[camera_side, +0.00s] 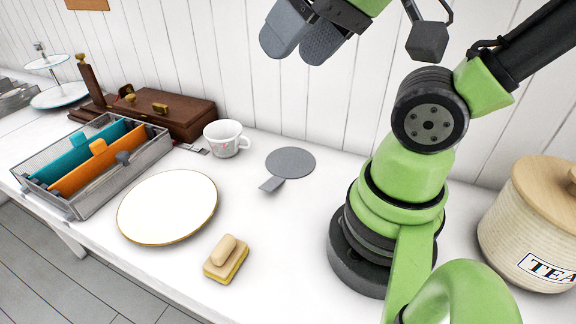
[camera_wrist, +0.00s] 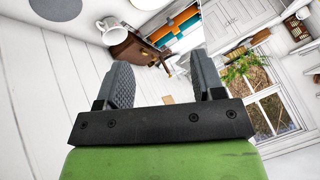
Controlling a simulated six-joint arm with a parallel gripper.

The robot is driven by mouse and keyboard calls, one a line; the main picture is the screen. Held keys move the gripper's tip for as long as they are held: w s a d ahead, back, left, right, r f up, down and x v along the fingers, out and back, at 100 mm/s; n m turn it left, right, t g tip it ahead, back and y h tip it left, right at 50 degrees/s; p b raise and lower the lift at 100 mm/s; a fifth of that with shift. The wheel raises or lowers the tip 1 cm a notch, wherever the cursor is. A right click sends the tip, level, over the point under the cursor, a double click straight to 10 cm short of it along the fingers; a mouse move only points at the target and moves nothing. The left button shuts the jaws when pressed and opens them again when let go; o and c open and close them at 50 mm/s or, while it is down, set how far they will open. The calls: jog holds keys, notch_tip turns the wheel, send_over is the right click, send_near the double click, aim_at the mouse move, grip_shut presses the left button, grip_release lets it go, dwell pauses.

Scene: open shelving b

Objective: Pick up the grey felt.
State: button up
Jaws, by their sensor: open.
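The grey felt (camera_side: 291,161) is a flat round grey piece with a small tab sticking out towards the front left. It lies on the white tabletop, between the cup and my arm's base. In the wrist view a grey round shape (camera_wrist: 55,7), likely the felt, is cut by the top edge. My gripper (camera_side: 297,44) is high above the table, well above and apart from the felt. In the wrist view its two grey fingers (camera_wrist: 162,78) are apart with nothing between them.
A white plate (camera_side: 168,207) and a sponge with a wooden handle (camera_side: 226,260) lie in front. A floral cup (camera_side: 226,139) stands left of the felt, with a brown box (camera_side: 180,115) and file basket (camera_side: 141,163) beyond. A tea jar (camera_side: 530,225) stands right.

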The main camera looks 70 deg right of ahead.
jog(key=n+g+h, duration=0.2)
jog(key=n+g, duration=0.5)
jog(key=n, duration=1.5)
send_over(266, 188)
jog(key=f, duration=2.4)
jog(key=shift+a+f, duration=0.1)
jog(key=shift+a, duration=0.1)
jog(key=shift+d+f, duration=0.1)
jog(key=shift+f, duration=3)
jog(key=c, duration=1)
